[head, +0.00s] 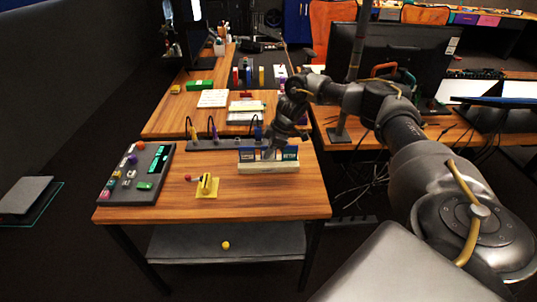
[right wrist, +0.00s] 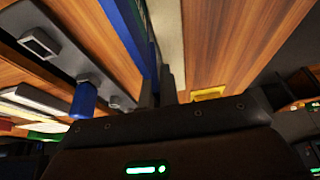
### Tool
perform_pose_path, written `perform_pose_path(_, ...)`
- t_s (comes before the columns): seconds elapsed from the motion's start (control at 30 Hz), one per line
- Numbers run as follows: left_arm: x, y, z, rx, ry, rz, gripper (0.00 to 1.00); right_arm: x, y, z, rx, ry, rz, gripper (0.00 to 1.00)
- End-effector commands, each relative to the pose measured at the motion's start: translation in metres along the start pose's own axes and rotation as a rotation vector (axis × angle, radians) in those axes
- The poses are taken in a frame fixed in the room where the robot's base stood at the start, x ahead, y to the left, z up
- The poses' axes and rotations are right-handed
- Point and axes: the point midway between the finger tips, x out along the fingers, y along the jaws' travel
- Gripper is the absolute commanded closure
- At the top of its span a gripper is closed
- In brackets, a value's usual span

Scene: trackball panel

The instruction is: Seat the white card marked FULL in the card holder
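The card holder (head: 268,168) is a long cream block near the right side of the front wooden table. Blue-faced cards or panels stand along it, one on the left (head: 249,155) and one on the right (head: 290,153). My right gripper (head: 269,153) points down at the holder's middle, between these faces. In the right wrist view its dark fingers (right wrist: 165,88) are close together beside a blue upright edge (right wrist: 122,28) and the cream strip of the holder (right wrist: 170,35). I cannot make out a white card marked FULL; the fingers may hide it. My left gripper is out of view.
A dark bar with hooked cables (head: 215,143) runs behind the holder. A dark control panel (head: 137,173) with coloured knobs lies at the left. A yellow plate with a lever (head: 208,187) stands in front. The table's front right is clear.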

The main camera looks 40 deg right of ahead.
Motion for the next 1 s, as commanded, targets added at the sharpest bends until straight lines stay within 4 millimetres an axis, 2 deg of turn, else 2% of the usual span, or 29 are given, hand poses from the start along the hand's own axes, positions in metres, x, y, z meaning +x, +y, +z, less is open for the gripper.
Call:
perform_pose_path(0.17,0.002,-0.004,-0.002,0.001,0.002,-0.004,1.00,-0.010,0.001,-0.005,-0.001,0.003,0.002,1.00)
perform_pose_path(0.33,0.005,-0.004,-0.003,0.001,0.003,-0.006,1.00,-0.032,-0.003,-0.015,-0.003,0.003,0.001,1.00)
perform_pose_path(0.47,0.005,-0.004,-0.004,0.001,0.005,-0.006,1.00,-0.053,-0.024,-0.026,-0.008,0.004,0.001,1.00)
perform_pose_path(0.6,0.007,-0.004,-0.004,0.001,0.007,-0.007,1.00,-0.083,-0.052,-0.043,-0.010,0.003,0.004,1.00)
perform_pose_path(0.8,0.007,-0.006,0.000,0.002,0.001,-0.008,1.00,-0.098,-0.096,-0.054,-0.008,0.001,0.002,1.00)
perform_pose_path(1.0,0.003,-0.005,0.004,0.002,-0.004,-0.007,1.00,-0.109,-0.124,-0.063,-0.004,0.001,0.003,1.00)
